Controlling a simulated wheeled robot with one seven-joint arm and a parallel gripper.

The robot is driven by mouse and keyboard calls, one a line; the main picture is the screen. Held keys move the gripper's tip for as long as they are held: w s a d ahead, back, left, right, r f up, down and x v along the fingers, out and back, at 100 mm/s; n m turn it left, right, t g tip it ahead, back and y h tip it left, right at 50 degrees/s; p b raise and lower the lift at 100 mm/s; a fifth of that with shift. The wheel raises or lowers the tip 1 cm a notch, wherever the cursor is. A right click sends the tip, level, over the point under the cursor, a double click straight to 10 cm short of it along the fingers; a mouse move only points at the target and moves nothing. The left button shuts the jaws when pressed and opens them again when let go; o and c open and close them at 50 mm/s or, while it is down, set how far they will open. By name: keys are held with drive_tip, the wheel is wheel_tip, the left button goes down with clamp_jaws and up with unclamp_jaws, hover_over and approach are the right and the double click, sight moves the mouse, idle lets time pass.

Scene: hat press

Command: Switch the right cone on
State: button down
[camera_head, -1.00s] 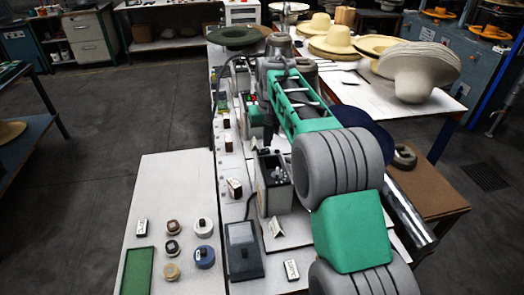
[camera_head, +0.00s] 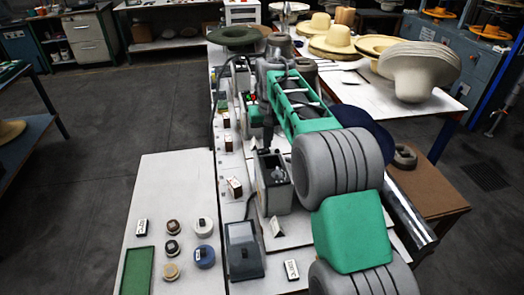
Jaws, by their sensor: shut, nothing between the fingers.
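My arm reaches from the lower right over the long white bench. My gripper (camera_head: 267,143) is a small dark shape pointing down beyond the grey control box (camera_head: 273,187); it looks shut and empty. Whether it touches anything there cannot be told. A grey rounded form (camera_head: 279,44), perhaps one of the cones, stands at the bench's far end, partly hidden by my arm. A dark green hat (camera_head: 233,36) sits to its left. Which thing is the right cone, and its switch, cannot be made out; my arm hides part of the bench.
A dark grey flat-topped box (camera_head: 243,252) and small labelled blocks stand on the near bench. A white side table (camera_head: 166,185) holds several round tins and a green mat (camera_head: 137,270). Straw hats (camera_head: 335,36) lie on the table behind. The floor at left is clear.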

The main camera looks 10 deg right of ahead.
sight(267, 150)
drive_tip(key=shift+f+b, duration=0.35)
drive_tip(key=shift+f, duration=0.35)
drive_tip(key=shift+r, duration=0.1)
wheel_tip(267, 150, up, 7)
drive_tip(key=p, duration=0.6)
idle(0.4)
